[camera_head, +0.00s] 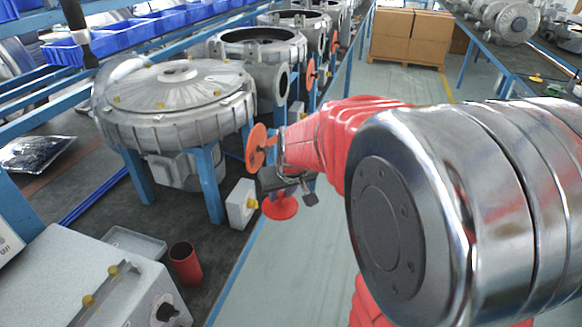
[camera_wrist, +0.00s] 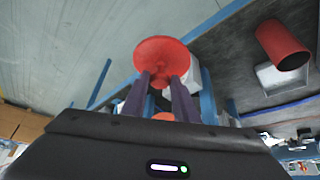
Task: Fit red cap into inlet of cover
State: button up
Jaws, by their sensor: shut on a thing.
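My gripper (camera_head: 285,183) is shut on a red cap (camera_head: 280,207), held low in front of the nearest blower, to the right of it. In the wrist view the cap's round face (camera_wrist: 161,56) shows beyond the two dark fingers (camera_wrist: 162,92), which grip it from behind. The grey round cover (camera_head: 150,92) lies on top of the nearest blower. Its inlet (camera_head: 178,73) appears as a raised ring near the middle. The held cap is apart from the cover and lower than it.
A red cylinder (camera_head: 185,265) and a shallow tray (camera_head: 135,243) are on the dark bench at lower left. A small white box with a yellow knob (camera_head: 241,203) is close to my gripper. More blowers (camera_head: 262,50) stand behind. The floor aisle (camera_head: 290,265) is clear.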

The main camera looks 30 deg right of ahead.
jog(key=w+a+f+n, duration=0.1)
jog(key=w+a+f, duration=0.2)
jog(key=a, duration=0.3)
jog(key=w+a+f, duration=0.3)
jog(key=a+f, duration=0.2)
jog(key=a, duration=0.2)
jog(key=shift+a+f+n+y, duration=0.25)
jog(key=shift+f+n+y, duration=0.1)
jog(key=shift+n+y, duration=0.05)
jog(key=shift+d, duration=0.15)
